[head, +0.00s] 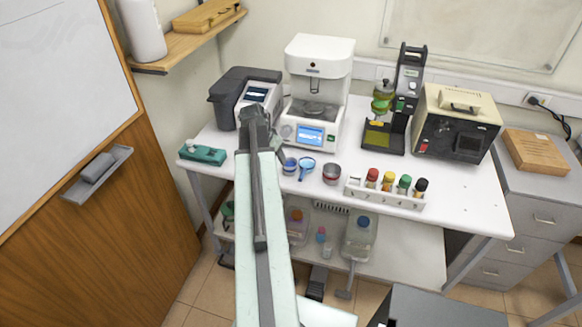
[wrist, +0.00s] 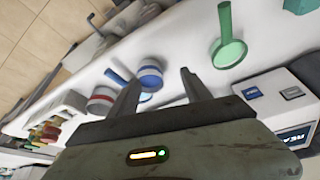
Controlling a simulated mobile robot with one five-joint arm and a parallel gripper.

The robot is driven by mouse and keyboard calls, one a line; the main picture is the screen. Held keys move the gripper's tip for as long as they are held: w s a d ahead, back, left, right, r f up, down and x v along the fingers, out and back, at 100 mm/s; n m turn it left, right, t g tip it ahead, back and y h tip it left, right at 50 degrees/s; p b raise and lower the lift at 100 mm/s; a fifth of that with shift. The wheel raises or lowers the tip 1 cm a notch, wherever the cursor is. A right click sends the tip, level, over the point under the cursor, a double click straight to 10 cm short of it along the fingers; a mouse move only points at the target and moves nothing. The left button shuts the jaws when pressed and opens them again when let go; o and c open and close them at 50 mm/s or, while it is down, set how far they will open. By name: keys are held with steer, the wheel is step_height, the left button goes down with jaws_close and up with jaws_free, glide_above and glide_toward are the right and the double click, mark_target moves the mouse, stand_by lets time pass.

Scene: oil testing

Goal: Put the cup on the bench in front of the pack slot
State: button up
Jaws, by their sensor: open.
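Several small vessels on the white bench could be the cup, and I cannot tell which is meant. A blue-banded cup (head: 290,166) stands beside a blue-handled scoop (head: 306,166), with a grey and dark red cup (head: 331,174) to their right. In the wrist view, the blue-banded cup (wrist: 150,76) shows beyond and between my fingertips, and the red-banded cup (wrist: 100,99) lies left of them. My gripper (wrist: 160,78) is open with nothing held. In the head view my arm hides its fingers. I cannot identify the pack slot for certain.
A white rack (head: 386,197) of colour-capped bottles stands at the bench's front edge. White and grey instruments (head: 316,90), a black stand (head: 404,100) and a beige box (head: 455,120) line the back. A green scoop (wrist: 229,50) lies right of my fingers in the wrist view.

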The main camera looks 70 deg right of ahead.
mark_target(290, 163)
steer(key=shift+m, duration=0.5)
steer(key=s+d, duration=0.2)
steer(key=s, duration=0.1)
steer(key=shift+s+d+r, duration=0.1)
steer(key=shift+s+r, duration=0.05)
steer(key=shift+s, duration=0.15)
steer(key=shift+b+x, duration=1.05)
steer(key=shift+x, duration=0.1)
steer(key=b+x, duration=0.5)
steer(key=x, duration=0.1)
steer(key=shift+w, duration=0.15)
steer(key=shift+r, duration=0.25)
steer(key=shift+r, duration=0.1)
jaws_close()
